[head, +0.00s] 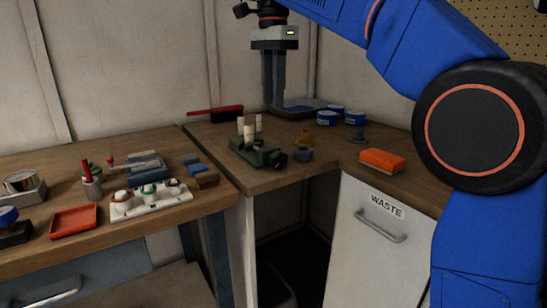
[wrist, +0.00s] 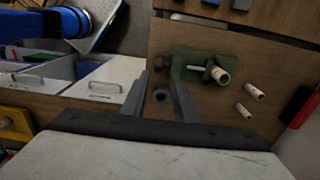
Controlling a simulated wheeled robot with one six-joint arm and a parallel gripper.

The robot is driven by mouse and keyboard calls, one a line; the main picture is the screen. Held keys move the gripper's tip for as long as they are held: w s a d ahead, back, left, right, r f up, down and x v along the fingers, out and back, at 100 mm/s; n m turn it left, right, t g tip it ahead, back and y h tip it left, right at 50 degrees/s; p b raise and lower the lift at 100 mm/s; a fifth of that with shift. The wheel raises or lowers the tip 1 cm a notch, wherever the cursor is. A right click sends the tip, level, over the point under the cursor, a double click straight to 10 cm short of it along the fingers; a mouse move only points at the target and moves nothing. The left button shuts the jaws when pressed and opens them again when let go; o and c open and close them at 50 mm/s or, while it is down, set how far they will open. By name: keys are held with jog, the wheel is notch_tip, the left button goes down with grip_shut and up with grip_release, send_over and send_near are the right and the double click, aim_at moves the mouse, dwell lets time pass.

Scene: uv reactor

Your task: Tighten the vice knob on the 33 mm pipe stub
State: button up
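The green vice (head: 252,151) stands on the right-hand bench near its front corner, and also shows in the wrist view (wrist: 187,56). A cream pipe stub (wrist: 221,76) stands at the vice; its size cannot be read. A dark knob (head: 279,160) shows at the vice's right end in the head view. In the wrist view a small dark round piece (wrist: 160,93) lies between the fingers; I cannot tell whether it is this knob. My gripper (head: 273,103) points down, open and empty, above and behind the vice, apart from it.
Two more pipe stubs (wrist: 254,92) (wrist: 243,110) stand behind the vice. A red-handled brush (head: 215,113) lies behind. The left bench carries several items.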

aim_at(273, 154)
notch_tip(273, 154, down, 17)
jog(key=shift+r, duration=0.1)
dwell(0.5)
jog(key=shift+c, duration=0.6)
grip_shut()
